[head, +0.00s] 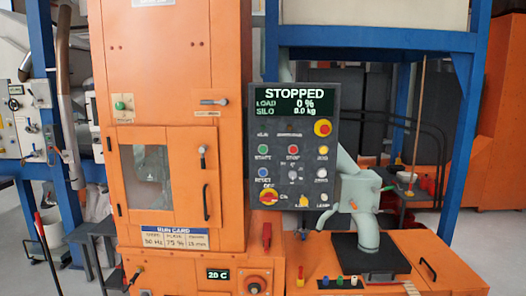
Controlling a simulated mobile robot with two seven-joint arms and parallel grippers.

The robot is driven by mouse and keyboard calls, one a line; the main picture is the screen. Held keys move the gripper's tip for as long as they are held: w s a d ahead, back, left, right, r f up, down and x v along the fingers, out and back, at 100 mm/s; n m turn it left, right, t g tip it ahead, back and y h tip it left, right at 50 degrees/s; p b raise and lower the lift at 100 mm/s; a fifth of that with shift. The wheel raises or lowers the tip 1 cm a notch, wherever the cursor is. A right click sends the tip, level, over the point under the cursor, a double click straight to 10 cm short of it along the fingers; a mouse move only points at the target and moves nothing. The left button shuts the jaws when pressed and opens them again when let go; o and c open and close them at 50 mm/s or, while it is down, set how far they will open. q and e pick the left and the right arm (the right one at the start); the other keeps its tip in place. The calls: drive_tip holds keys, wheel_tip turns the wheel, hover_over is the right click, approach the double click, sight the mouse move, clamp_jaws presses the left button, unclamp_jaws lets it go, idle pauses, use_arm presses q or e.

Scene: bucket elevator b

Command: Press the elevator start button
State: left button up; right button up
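The dark control panel (327,165) is mounted upright at the right front of the orange machine housing (180,70). Its display (293,101) reads STOPPED, load 0 %, silo 0.0 kg. The green start button (264,149) is at the panel's left, labelled START. A red stop button (293,149) is to its right, and a yellow button (322,150) is further right. A blue reset button (264,173) is below the start button. Neither gripper is in view, and nothing covers the start button.
A red emergency knob on yellow (323,128) is at the panel's upper right. A red-and-yellow rotary switch (269,196) is at its lower left. A grey-green chute (366,228) stands right of the panel above an orange base (440,268). Blue posts (467,130) stand behind.

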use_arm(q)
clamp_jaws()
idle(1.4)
